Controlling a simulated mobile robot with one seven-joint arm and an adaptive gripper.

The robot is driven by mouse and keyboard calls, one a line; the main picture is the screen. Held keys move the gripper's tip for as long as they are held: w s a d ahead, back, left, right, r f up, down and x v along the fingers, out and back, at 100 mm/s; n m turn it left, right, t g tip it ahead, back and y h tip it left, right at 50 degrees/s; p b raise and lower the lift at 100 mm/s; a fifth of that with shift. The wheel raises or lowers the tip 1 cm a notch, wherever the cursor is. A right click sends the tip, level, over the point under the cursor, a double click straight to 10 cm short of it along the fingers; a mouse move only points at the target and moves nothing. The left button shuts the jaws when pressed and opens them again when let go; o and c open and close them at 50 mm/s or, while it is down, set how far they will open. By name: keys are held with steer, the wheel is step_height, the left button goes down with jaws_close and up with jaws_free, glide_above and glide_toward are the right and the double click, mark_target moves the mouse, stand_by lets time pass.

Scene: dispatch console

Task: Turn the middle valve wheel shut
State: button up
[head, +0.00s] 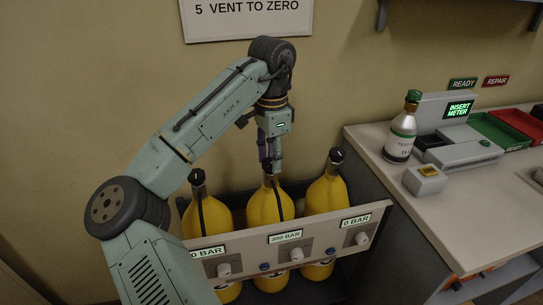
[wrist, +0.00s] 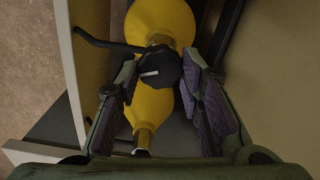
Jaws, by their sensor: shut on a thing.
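Three yellow cylinders stand in a rack. The middle cylinder (head: 265,207) is behind a display (head: 285,237) reading 300 BAR. My gripper (head: 270,170) points down over its top and hides its valve in the head view. In the wrist view, the black middle valve wheel (wrist: 159,67), with a white mark on its top, sits between the two fingers of my gripper (wrist: 158,78). The fingers are shut on the wheel from both sides. A black hose runs left from below it. The wheel's underside is hidden.
The left cylinder (head: 207,216) and right cylinder (head: 327,194) stand close on both sides, with black valve wheels; their displays read 0 BAR. The rack's front panel (head: 337,227) has white knobs. A counter (head: 437,190) at the right holds a bottle (head: 401,135) and a meter station (head: 460,150).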

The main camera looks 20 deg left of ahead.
steer(key=shift+s+m, duration=0.1)
steer(key=shift+m, duration=2)
steer(key=o, duration=1.2)
steer(key=shift+c, duration=0.2)
step_height(320, 180, up, 12)
steer(key=shift+f, duration=0.1)
